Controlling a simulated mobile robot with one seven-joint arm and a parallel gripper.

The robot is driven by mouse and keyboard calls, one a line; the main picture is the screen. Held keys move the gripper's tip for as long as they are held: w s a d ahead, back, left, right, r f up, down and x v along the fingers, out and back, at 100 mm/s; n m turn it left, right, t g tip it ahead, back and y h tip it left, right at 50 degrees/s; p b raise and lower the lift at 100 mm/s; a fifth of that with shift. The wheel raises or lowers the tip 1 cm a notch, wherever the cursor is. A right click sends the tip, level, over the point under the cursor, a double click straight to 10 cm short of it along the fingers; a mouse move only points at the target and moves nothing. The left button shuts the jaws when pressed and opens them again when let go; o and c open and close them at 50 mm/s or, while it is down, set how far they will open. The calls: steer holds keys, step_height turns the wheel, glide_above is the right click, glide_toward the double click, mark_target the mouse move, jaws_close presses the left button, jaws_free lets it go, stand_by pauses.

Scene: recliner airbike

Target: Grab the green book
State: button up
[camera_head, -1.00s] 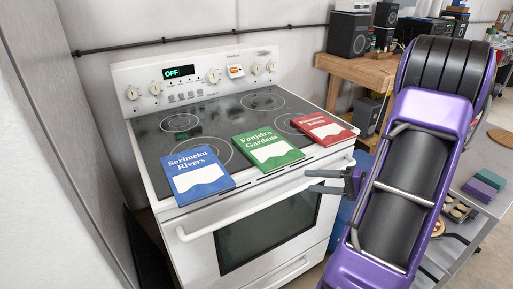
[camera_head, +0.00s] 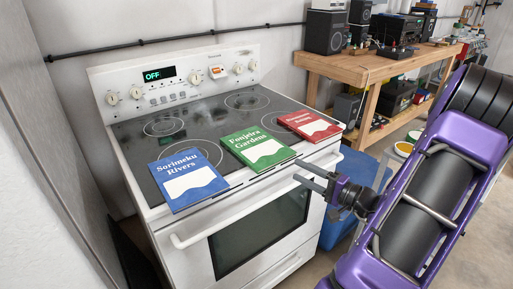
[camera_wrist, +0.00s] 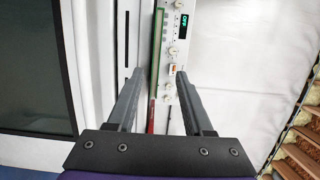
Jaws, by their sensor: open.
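The green book (camera_head: 258,149) lies flat on the stove top, between a blue book and a red book, its near edge at the stove's front edge. My gripper (camera_head: 300,173) is open and empty, in front of the stove's front edge, to the right of and below the green book in the head view. In the wrist view the open fingers (camera_wrist: 160,74) point toward the books, seen edge-on. The green book's thin edge (camera_wrist: 158,45) shows in line with the gap between the fingertips, apart from them.
The blue book (camera_head: 187,179) lies left of the green one, the red book (camera_head: 309,125) right. The oven handle (camera_head: 215,222) runs along the stove front (camera_head: 235,262). A wooden workbench (camera_head: 370,68) stands at the back right. A blue bin (camera_head: 345,190) stands beside the stove.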

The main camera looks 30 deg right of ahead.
mark_target(279, 162)
steer(key=x, duration=0.8)
steer(key=shift+w+a+f, duration=0.15)
steer(key=shift+w+f, duration=0.05)
steer(key=shift+f, duration=0.15)
jaws_close()
